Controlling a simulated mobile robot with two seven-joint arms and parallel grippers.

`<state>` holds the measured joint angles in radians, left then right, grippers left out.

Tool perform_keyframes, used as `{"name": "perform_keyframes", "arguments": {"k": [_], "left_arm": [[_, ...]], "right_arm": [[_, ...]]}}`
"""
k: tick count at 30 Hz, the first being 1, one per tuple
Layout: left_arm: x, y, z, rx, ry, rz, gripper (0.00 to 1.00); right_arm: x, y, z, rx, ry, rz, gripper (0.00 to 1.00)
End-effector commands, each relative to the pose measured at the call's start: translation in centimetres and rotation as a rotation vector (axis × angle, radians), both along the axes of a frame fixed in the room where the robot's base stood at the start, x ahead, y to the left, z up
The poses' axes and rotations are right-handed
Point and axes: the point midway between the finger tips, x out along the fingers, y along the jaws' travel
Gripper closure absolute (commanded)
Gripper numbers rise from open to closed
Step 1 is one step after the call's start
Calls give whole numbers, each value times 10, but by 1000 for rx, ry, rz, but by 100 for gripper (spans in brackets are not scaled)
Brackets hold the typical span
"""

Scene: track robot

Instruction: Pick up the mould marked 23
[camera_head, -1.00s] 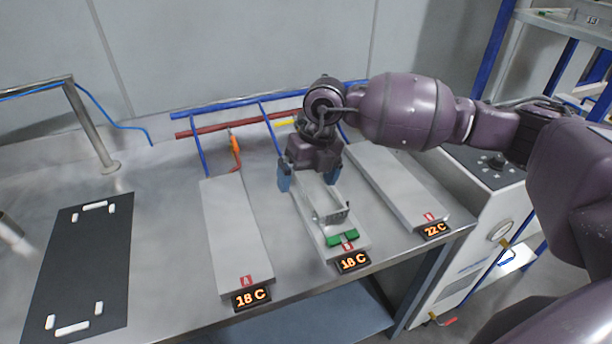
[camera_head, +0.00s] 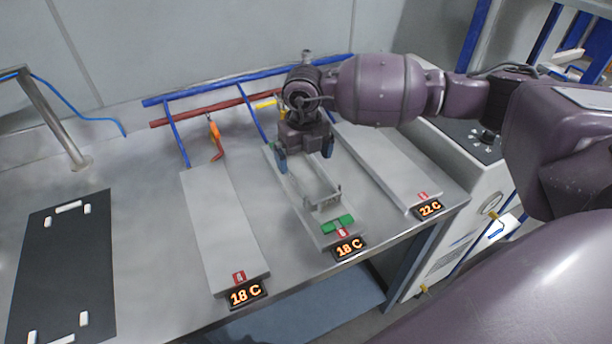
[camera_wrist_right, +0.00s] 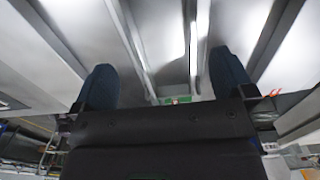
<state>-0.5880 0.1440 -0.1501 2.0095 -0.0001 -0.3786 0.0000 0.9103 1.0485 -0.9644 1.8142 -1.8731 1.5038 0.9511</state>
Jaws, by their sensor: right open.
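A narrow grey metal mould (camera_head: 325,199) lies lengthwise on the middle plate (camera_head: 327,240), which has a red tag B. Its number is not legible. Green blocks (camera_head: 338,224) sit at its near end. My right gripper (camera_head: 304,155) is open above the far end of the mould, one blue finger on each side. The fingers look apart from the mould. In the right wrist view the gripper (camera_wrist_right: 165,80) spans two long rails of the mould (camera_wrist_right: 131,45), with green (camera_wrist_right: 178,99) at their end. My left gripper is not in view.
Plate A (camera_head: 222,230) lies to the left and another plate (camera_head: 385,165) to the right, both bare. Displays read 18 C, 18 C and 22 C. Blue and red pipes (camera_head: 190,116) run behind. A black mat (camera_head: 62,265) lies at the far left.

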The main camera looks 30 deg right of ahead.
Motion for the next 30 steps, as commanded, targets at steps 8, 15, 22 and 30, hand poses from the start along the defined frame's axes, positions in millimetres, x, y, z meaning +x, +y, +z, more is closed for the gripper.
{"name": "perform_keyframes", "arguments": {"k": [8,15,22,30], "left_arm": [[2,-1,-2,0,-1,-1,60],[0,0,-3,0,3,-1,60],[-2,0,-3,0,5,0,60],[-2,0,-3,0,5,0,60]], "right_arm": [[-3,-5,-39,-1,4,0,0],[-2,-4,-44,0,1,1,0],[-2,-4,-43,0,1,0,26],[-2,-4,-43,0,1,0,67]]}}
